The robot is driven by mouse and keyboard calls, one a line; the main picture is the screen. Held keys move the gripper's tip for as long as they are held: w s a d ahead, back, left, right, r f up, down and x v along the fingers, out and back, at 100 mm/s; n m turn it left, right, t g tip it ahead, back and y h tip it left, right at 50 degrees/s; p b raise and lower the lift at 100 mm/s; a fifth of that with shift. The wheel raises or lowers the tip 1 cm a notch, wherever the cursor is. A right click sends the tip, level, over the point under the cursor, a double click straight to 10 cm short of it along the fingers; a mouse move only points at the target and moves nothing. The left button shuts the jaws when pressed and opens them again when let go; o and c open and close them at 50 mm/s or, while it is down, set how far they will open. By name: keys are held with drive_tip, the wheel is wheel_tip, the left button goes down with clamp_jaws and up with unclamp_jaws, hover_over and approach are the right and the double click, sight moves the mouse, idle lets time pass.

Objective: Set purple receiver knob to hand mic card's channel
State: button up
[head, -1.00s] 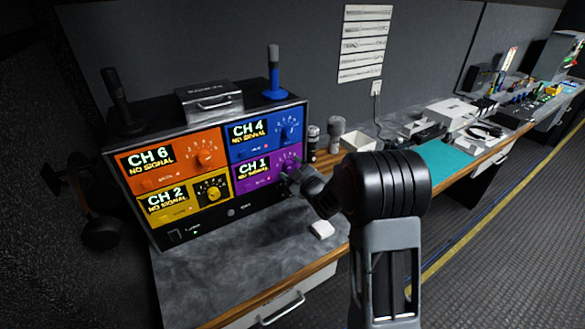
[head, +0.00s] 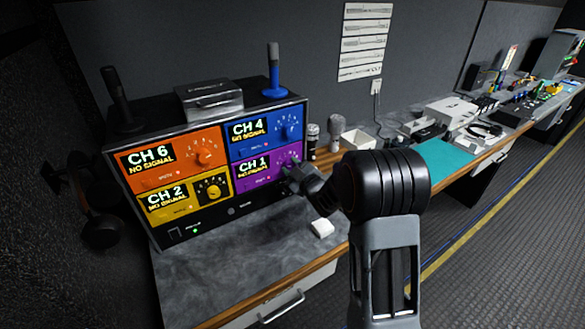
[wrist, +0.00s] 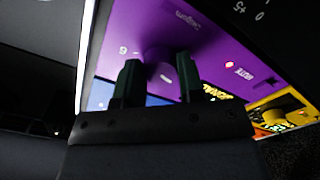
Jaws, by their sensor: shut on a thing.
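The purple receiver panel (head: 255,172) is at the lower right of the receiver rack; its display reads CH 1 NO SIGNAL. My gripper (head: 290,173) is at the right part of this panel and hides most of its knob. In the wrist view, the two fingers of my gripper (wrist: 160,80) stand on either side of the purple knob (wrist: 160,58) and are shut on it. The knob's pointer is too dark to read. A sheet with several printed rows (head: 362,42) hangs on the wall; its writing is too small to read.
The orange panel (head: 180,172) reads CH 6, the blue panel (head: 250,142) CH 4, the yellow panel (head: 165,212) CH 2. Microphones (head: 336,130) stand right of the rack. A white block (head: 321,228) lies on the bench in front. The bench front left is clear.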

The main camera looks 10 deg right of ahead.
drive_tip(key=shift+f+m+b, duration=0.15)
drive_tip(key=shift+m+b, duration=0.95)
drive_tip(key=shift+m, duration=0.2)
drive_tip(key=m+b, duration=0.1)
drive_tip(key=m, duration=0.1)
drive_tip(key=shift+m, duration=0.4)
drive_tip(key=m+b, duration=0.1)
drive_tip(key=m, duration=0.5)
drive_tip(key=shift+a+m, duration=0.1)
drive_tip(key=shift+m, duration=0.2)
drive_tip(key=o, duration=0.9)
drive_tip(key=shift+s, duration=0.1)
drive_tip(key=b+v, duration=0.1)
drive_tip(key=v, duration=1.2)
drive_tip(key=shift+s, duration=0.3)
